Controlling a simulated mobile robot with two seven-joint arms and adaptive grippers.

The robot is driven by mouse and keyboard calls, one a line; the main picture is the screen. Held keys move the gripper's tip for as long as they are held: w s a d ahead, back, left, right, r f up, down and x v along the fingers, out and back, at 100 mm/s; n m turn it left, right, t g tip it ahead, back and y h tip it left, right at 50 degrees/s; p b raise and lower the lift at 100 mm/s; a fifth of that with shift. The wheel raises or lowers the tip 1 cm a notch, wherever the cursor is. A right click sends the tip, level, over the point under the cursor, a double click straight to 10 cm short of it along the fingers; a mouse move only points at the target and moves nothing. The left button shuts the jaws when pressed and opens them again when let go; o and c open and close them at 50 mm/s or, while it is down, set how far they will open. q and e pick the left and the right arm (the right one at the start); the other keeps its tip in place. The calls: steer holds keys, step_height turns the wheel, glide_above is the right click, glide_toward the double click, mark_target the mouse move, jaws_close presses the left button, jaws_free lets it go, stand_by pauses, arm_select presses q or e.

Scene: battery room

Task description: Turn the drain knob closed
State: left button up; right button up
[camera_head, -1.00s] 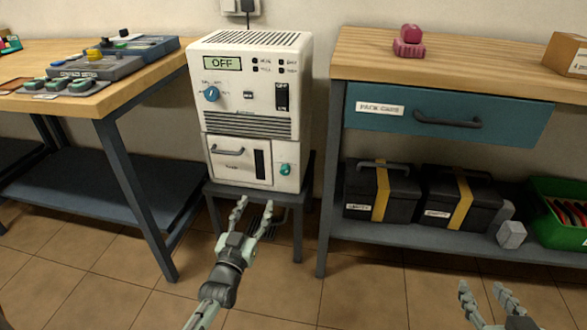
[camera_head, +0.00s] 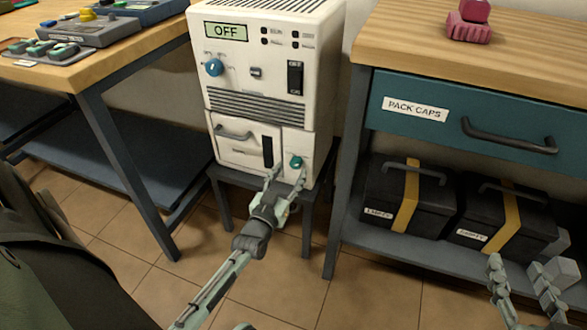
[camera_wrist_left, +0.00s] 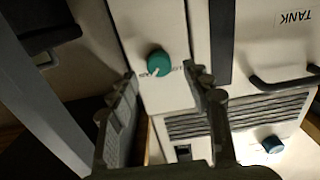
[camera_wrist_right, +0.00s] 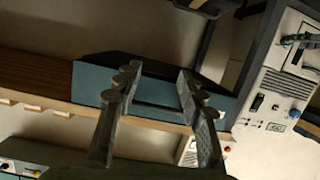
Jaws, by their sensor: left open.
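The drain knob is a small teal-green knob (camera_head: 296,161) at the lower right of the white unit's front (camera_head: 300,120). It also shows in the left wrist view (camera_wrist_left: 159,63), with a white pointer line and a partly readable label by it. My left gripper (camera_head: 286,172) is open just in front of the knob. In the left wrist view the open fingers (camera_wrist_left: 160,92) lie on either side below the knob, and nothing is between them. I cannot tell whether they touch it. My right gripper (camera_head: 520,265) is open and empty at the lower right, in front of the right bench.
The unit stands on a dark stool (camera_head: 306,212), with a blue knob (camera_head: 214,68) and an "OFF" display above. A tank drawer handle (camera_head: 234,134) is left of the drain knob. A bench with black cases (camera_head: 405,190) stands right. A dark green shape (camera_head: 45,265) fills the lower left.

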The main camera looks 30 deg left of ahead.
mark_target(296, 163)
arm_select(q)
steer(key=shift+x, duration=1.3)
arm_select(e)
steer(key=shift+w+a+r+t+y, duration=0.1)
steer(key=shift+a+r+t+y, duration=0.15)
steer(key=shift+r, duration=0.25)
steer(key=shift+w+a+r+t+y, duration=0.15)
steer(key=shift+a+r, duration=0.15)
steer(key=shift+r, duration=0.2)
steer(key=shift+s, duration=0.1)
arm_select(q)
jaws_close()
